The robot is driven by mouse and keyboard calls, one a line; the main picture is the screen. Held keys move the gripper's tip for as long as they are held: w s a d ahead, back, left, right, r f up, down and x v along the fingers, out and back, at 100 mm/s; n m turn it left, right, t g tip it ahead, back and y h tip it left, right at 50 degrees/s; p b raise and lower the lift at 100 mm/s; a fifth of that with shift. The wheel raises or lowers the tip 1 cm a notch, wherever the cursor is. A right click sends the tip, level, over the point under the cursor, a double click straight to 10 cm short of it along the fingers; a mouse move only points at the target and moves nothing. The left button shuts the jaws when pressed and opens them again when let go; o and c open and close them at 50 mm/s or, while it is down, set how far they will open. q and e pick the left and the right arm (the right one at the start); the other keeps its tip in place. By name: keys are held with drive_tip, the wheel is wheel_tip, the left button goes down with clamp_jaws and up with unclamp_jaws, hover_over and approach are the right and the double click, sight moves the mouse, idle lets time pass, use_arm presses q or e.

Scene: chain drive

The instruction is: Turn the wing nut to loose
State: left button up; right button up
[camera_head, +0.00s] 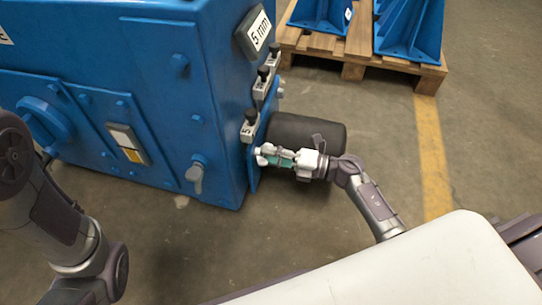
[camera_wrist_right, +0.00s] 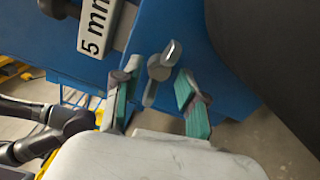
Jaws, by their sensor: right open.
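The wing nut (camera_wrist_right: 160,68) is a grey, two-winged piece on the blue side plate in the right wrist view. Its long wing points down, slightly left. My right gripper (camera_wrist_right: 158,82) is open, with one green-padded finger on either side of the nut. I cannot tell whether either finger touches it. In the head view my right gripper (camera_head: 271,156) is at the lower right side of the blue machine (camera_head: 215,90), and its fingers largely hide the nut. My left arm shows at the left of the head view, but its gripper is out of view.
A dark cylinder (camera_head: 310,133) lies just behind my right gripper. A pallet (camera_head: 335,45) with blue brackets stands behind. The floor at right is clear.

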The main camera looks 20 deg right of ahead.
clamp_jaws()
